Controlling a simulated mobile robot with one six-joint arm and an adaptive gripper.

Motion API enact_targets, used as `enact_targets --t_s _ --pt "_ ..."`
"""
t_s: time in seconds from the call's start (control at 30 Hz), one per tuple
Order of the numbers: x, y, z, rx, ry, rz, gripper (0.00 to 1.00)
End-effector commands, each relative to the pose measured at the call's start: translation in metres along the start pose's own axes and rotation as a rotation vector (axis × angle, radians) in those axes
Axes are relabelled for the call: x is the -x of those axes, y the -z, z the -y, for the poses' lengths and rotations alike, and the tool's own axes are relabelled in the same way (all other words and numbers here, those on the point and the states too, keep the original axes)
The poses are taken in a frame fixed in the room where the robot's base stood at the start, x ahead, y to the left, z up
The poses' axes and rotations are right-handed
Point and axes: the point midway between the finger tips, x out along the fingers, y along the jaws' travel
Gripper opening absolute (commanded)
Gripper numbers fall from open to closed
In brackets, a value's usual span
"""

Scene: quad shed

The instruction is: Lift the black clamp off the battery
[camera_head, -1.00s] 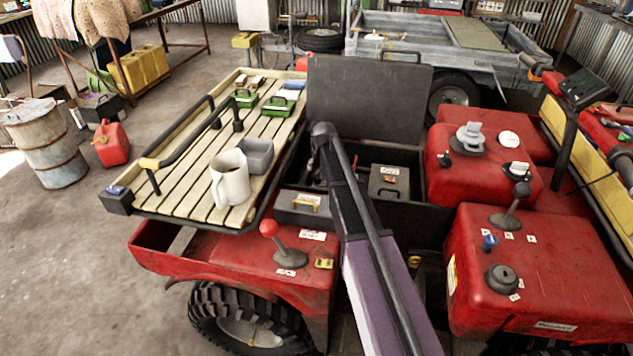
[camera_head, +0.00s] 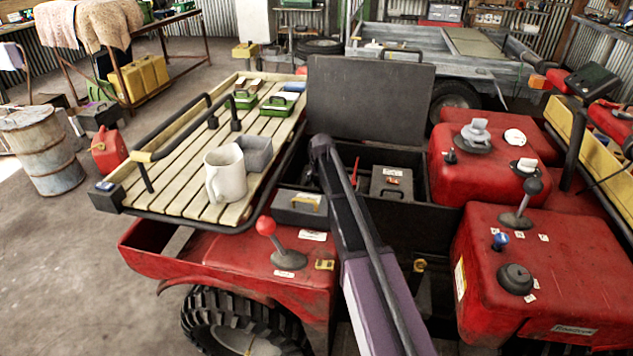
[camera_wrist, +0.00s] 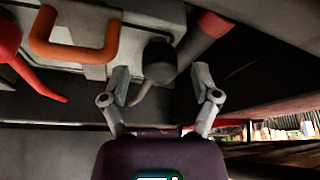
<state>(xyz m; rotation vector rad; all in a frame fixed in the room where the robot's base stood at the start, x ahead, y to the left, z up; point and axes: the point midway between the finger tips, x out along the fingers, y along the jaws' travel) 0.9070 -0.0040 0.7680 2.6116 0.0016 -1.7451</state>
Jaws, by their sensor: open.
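The battery looks to be the grey box (camera_head: 391,183) with a white label and dark handle, inside the open black compartment (camera_head: 437,217). In the wrist view, a dark rounded piece (camera_wrist: 160,60) with a thin curved lower part stands between my fingers; it may be the black clamp. My gripper (camera_wrist: 161,92) is open, with a finger on either side of it. I cannot tell if they touch it. Behind is a grey box (camera_wrist: 120,18) with an orange handle (camera_wrist: 75,50). My arm hides the gripper in the head view.
A red part (camera_wrist: 10,38) lies at the wrist view's left, and a red bar (camera_wrist: 208,33) passes close behind the fingers. The raised black lid (camera_head: 369,100) stands behind the compartment. A small grey case (camera_head: 300,207), a mug (camera_head: 226,174) and red tanks (camera_head: 480,160) are near.

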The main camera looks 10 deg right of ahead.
Motion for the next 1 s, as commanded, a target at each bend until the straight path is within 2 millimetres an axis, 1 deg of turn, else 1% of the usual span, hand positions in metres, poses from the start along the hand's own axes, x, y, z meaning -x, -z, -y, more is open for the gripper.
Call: enact_targets --t_s 0.07,0.4,0.43,0.47,0.5,0.57,0.6,0.67,0.7,0.73,0.77,0.83,1.0 --pt "-0.0025 -0.0001 -0.0001 0.0 0.0 0.0 0.79" --pt "-0.0025 0.0001 -0.0003 0.0 0.0 0.0 0.79" --pt "-0.0025 0.0001 -0.0003 0.0 0.0 0.0 0.73" --pt "-0.0025 0.0001 -0.0003 0.0 0.0 0.0 0.64" --pt "-0.0025 0.0 -0.0004 0.0 0.0 0.0 0.52" --pt "-0.0025 0.0 -0.0004 0.0 0.0 0.0 0.35" --pt "-0.0025 0.0001 -0.0004 0.0 0.0 0.0 0.23" --pt "-0.0025 0.0 -0.0005 -0.001 0.0 0.0 0.05" --pt "-0.0025 0.0 -0.0005 -0.001 0.0 0.0 0.0" --pt "-0.0025 0.0001 -0.0005 -0.001 0.0 0.0 0.0" --pt "-0.0025 0.0 0.0082 0.001 0.0 0.0 0.0" --pt "-0.0025 0.0002 0.0039 0.0 0.001 0.0 0.0" --pt "-0.001 0.0014 0.006 0.004 0.006 0.006 0.0"
